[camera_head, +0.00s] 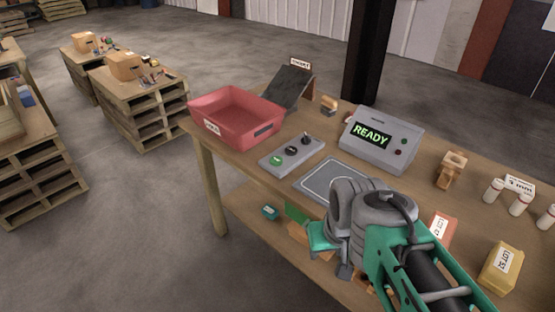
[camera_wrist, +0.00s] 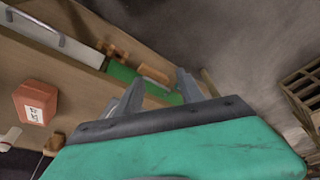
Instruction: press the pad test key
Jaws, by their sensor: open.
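A low grey control box (camera_head: 270,165) lies on the table in the head view. It carries a green key (camera_head: 277,160), a round black control (camera_head: 291,149) and a dark knob (camera_head: 306,138); their labels are too small to read. A flat grey pad (camera_head: 325,172) with a pale outline lies to its right, partly hidden by my arm. A grey display unit (camera_head: 385,127) reads READY and has a red and a green button. My gripper (camera_head: 335,258) is open and empty, near the table's front edge, apart from the control box.
A red tray (camera_head: 213,122) stands left of the control box, with a dark chute (camera_head: 291,90) behind. An orange-red labelled block (camera_wrist: 35,103), a yellow block (camera_head: 502,267), a wooden piece (camera_head: 451,171) and white bottles (camera_head: 493,191) stand to the right. Lower-shelf items lie beneath the gripper.

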